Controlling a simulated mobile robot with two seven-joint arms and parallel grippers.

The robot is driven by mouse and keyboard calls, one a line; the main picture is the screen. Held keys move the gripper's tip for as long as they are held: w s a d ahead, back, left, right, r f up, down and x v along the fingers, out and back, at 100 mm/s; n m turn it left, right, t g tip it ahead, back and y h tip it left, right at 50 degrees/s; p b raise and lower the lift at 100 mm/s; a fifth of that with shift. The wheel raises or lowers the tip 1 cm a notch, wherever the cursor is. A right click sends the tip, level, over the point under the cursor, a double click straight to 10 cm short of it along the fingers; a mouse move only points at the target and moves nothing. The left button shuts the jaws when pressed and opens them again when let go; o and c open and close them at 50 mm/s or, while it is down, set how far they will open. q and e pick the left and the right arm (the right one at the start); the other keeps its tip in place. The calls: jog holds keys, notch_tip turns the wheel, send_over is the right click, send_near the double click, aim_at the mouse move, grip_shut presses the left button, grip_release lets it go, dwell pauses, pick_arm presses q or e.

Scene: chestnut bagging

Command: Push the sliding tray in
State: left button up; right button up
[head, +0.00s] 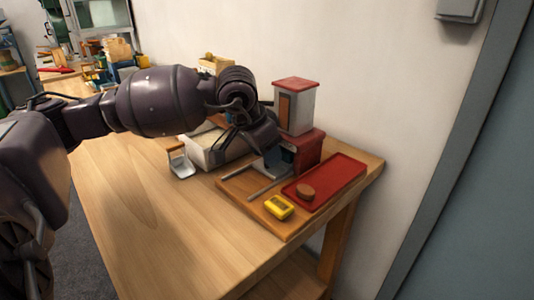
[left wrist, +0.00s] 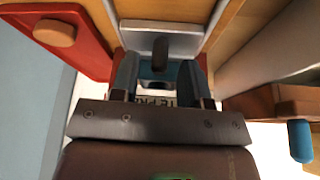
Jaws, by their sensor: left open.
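The sliding tray (left wrist: 165,28) shows in the left wrist view as a grey plate with a dark knob (left wrist: 160,48). In the head view a grey part of it (head: 264,168) lies by metal rails, at the foot of the red-based dispenser (head: 297,110). My left gripper (left wrist: 160,75) is open, with its two blue-grey fingers on either side of the knob's line. I cannot tell whether they touch the tray. In the head view my left gripper (head: 284,156) is low in front of the dispenser's red base, partly hiding the tray. My right gripper is not in view.
A red tray (head: 346,172) with a round brown piece (head: 305,191) lies right of the rails. A yellow device (head: 279,207) sits at the board's front. A pale box (head: 199,152) and a metal scoop (head: 181,166) stand left. The wooden table's (head: 150,210) front left is clear.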

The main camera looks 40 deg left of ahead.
pick_arm(q)
jog(key=p+v, duration=0.2)
jog(key=v, duration=0.7)
jog(key=shift+s+r, duration=0.25)
jog(key=shift+r, duration=0.05)
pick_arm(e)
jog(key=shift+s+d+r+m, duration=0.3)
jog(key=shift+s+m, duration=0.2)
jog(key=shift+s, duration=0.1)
